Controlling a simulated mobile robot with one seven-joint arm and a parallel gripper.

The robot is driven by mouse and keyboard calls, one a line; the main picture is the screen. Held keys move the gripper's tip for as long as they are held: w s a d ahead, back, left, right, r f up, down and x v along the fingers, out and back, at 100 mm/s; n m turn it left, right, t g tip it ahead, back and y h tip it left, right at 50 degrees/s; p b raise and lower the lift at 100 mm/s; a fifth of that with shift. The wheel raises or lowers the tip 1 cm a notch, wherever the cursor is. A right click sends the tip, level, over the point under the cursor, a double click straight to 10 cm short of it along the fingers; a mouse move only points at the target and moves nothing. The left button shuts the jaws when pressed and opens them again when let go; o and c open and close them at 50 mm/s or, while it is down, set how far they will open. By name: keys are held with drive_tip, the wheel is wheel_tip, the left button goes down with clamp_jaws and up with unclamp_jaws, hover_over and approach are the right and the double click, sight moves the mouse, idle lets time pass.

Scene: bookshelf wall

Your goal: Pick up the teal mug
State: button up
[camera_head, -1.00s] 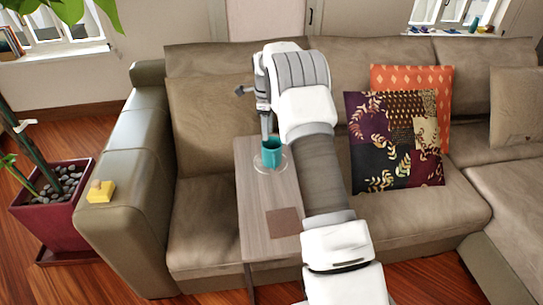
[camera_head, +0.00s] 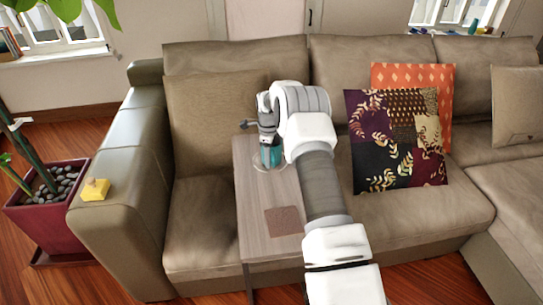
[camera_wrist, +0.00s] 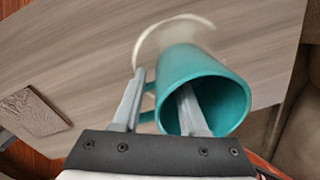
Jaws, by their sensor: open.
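The teal mug (camera_head: 275,157) stands on a pale round saucer (camera_head: 259,164) on the small wooden table, partly hidden by my gripper. In the wrist view the mug (camera_wrist: 200,70) shows its open mouth, and its handle is on the left side. My gripper (camera_wrist: 162,80) is open, with one finger inside the mug's mouth and the other outside, left of the handle. The mug's left wall and handle lie between the fingers. Contact cannot be told. In the head view my gripper (camera_head: 267,142) is down at the mug.
The narrow wooden side table (camera_head: 258,195) has a brown square mat (camera_head: 283,221) near its front. A sofa (camera_head: 205,215) surrounds it, with a patterned cushion (camera_head: 398,140) to the right. A yellow object (camera_head: 95,190) sits on the left armrest.

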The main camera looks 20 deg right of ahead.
drive_tip(key=shift+f, duration=0.3)
clamp_jaws()
idle(1.2)
